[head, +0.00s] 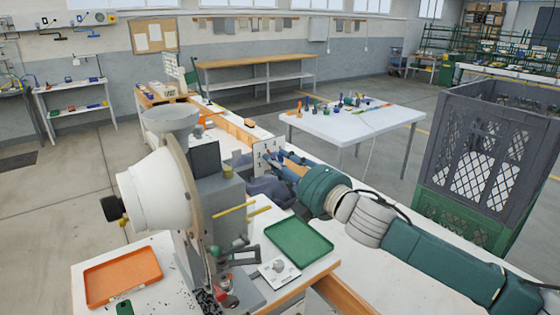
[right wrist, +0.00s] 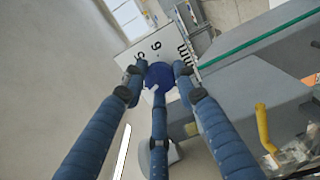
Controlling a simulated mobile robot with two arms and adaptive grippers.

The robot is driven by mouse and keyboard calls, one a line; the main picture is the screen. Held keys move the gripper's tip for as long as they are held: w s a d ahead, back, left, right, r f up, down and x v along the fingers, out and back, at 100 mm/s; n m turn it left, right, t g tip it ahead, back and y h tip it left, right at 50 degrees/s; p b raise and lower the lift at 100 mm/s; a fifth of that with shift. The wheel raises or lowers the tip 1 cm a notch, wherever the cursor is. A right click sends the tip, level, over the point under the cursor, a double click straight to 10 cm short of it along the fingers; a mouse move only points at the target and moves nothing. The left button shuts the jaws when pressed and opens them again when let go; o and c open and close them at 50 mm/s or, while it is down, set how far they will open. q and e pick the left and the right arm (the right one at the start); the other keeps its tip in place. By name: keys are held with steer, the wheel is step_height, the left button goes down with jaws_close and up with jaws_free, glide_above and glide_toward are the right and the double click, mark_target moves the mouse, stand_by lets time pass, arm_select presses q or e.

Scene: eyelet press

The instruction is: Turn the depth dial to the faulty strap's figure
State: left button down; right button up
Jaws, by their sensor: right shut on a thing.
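The depth dial is a dark blue round knob (right wrist: 160,75) in front of a white scale plate (right wrist: 147,48) with black figures and "mm", tilted in the right wrist view. A 9 or 6 and a partly covered figure can be read. My right gripper (right wrist: 159,84) is shut on the knob, its blue fingers around it. In the head view the right gripper (head: 280,160) is at the white plate (head: 261,152) behind the eyelet press (head: 200,190). The knob is hidden there by the fingers. My left gripper is not in view. I cannot make out a strap.
An orange tray (head: 123,278) lies left of the press and a green tray (head: 299,243) lies right of it. A small white plate with a grey knob (head: 279,270) is at the bench front. A large grey crate (head: 480,150) stands at right. A white table (head: 355,122) holds small tools.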

stand_by(0.4)
steer(key=o, duration=1.1)
steer(key=shift+o, duration=0.2)
steer(key=shift+d, duration=0.1)
steer(key=v, duration=1.2)
